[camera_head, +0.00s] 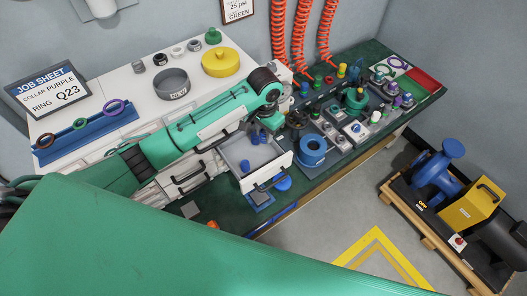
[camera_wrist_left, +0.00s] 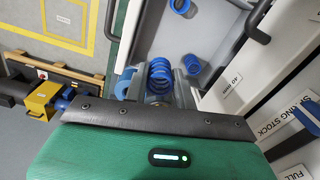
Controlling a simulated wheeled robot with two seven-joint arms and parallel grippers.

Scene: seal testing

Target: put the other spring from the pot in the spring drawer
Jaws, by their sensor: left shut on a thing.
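My left gripper (camera_head: 257,131) points down over the open white drawer (camera_head: 275,170). It is shut on a blue spring, whose coils show between the fingers in the left wrist view (camera_wrist_left: 160,75). The held spring seems to be over the drawer area; its height above the floor is hard to judge. Another blue piece (camera_head: 246,166) lies in the drawer. In the left wrist view, a blue spring (camera_wrist_left: 192,64) and a blue ring-shaped piece (camera_wrist_left: 180,5) are near the held spring. A "SPRING STOCK" label (camera_wrist_left: 291,116) shows on a white front. My right gripper is not in view.
A blue spool-like part (camera_head: 313,151) and several fittings crowd the green bench right of the drawer. A blue pump (camera_head: 435,175) stands on a pallet.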

